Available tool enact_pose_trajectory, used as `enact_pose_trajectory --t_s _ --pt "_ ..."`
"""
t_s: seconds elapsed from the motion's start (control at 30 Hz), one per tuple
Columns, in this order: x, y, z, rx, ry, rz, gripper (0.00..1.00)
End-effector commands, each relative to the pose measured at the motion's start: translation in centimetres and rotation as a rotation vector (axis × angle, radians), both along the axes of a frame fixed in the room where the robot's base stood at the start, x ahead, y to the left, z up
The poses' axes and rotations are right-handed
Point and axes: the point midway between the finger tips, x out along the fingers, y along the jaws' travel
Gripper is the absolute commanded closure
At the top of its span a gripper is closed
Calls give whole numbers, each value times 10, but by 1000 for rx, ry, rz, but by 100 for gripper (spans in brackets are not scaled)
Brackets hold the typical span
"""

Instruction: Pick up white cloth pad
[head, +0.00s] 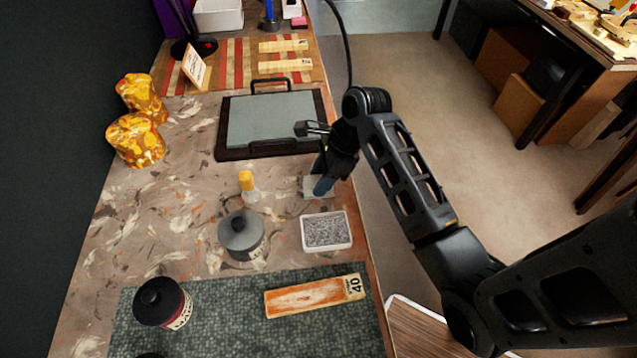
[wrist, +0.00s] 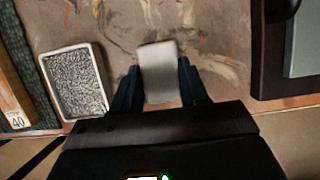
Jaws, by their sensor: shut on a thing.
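The white cloth pad (wrist: 158,70) is a small pale rectangle between the two dark fingers of my gripper (wrist: 157,88) in the wrist view. The gripper is shut on it, and its far end sticks out beyond the fingertips. In the head view, my gripper (head: 322,184) points down over the counter's right side, and part of the pad (head: 311,188) shows pale beside the fingers. The fingers hide the rest. I cannot tell whether the pad touches the counter.
A white tray of grey granules (head: 327,231) is close in front of the gripper. A grey lidded jar (head: 241,235) and yellow-capped bottle (head: 248,187) stand to the left. A dark-framed grey slab (head: 272,117) lies behind. The counter (head: 185,215) has free room further left.

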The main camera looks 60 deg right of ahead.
Motion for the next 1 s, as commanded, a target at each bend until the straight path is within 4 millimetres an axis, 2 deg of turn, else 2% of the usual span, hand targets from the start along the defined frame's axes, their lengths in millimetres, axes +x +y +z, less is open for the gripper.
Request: enact_pose_trajectory --t_s 0.27,0.37,0.5,0.67,0.8,1.0 --pt "0 0 7 -1 -2 -2 86" --pt "1 0 17 0 -4 -2 86" --pt "2 -1 42 0 -7 -5 86" --pt "-32 -21 62 -1 -2 -10 86" --pt "-60 -36 87 0 1 -7 86" --pt "-85 -49 103 2 2 -3 86"
